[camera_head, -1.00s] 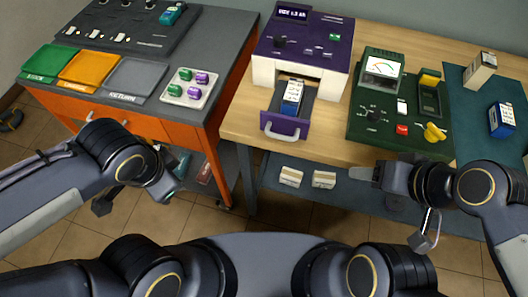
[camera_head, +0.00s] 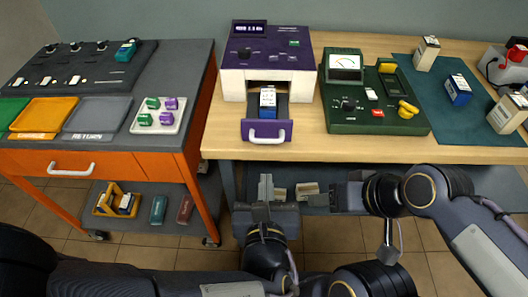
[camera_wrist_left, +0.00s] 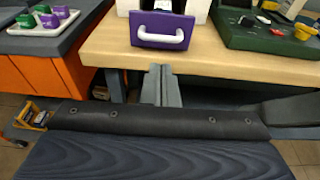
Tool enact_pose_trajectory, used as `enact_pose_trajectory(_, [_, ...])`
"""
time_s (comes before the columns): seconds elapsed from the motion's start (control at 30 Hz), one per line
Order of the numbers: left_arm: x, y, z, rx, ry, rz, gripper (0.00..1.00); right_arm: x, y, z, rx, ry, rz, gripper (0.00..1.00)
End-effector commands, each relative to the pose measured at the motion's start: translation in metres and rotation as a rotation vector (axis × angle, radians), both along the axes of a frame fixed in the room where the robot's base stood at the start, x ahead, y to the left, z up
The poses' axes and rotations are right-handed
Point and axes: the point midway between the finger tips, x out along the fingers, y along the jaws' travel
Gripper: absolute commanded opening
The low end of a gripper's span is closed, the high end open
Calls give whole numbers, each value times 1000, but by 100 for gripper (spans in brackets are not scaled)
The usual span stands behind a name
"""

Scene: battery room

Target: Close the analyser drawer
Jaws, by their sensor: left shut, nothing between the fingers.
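The purple and white analyser (camera_head: 306,60) stands on the wooden bench. Its purple drawer (camera_head: 250,130) is pulled out at the front, with a white handle (camera_head: 266,139) and a blue-and-white battery (camera_head: 268,98) lying in it. The drawer front (camera_wrist_left: 150,22) and handle (camera_wrist_left: 163,40) also show in the left wrist view. My left gripper (camera_head: 265,184) is shut and empty, apart from the handle, in front of the bench edge and below the drawer. Its fingers (camera_wrist_left: 161,82) point toward the bench in the wrist view. My right gripper (camera_head: 334,196) is to its right; its jaw gap is unclear.
The green tester (camera_head: 385,122) stands right of the analyser, near the teal mat (camera_head: 408,74). The bench's front edge (camera_head: 300,150) lies between my left gripper and the drawer. The orange cart (camera_head: 120,160) stands left, with a tray of green and purple pieces (camera_head: 158,128).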

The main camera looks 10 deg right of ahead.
Motion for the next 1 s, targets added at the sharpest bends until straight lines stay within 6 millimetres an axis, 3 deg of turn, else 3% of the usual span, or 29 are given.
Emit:
enact_pose_trajectory(0.3, [66,-16,-16,0,2,6,0,0,0,-3,0,0,0,55])
enact_pose_trajectory(0.5, [92,-24,-21,0,2,3,0,0,0,-2,0,0,0,55])
enact_pose_trajectory(1.0, [102,-26,-23,-2,3,3,0,0,0,-2,0,0,0,55])
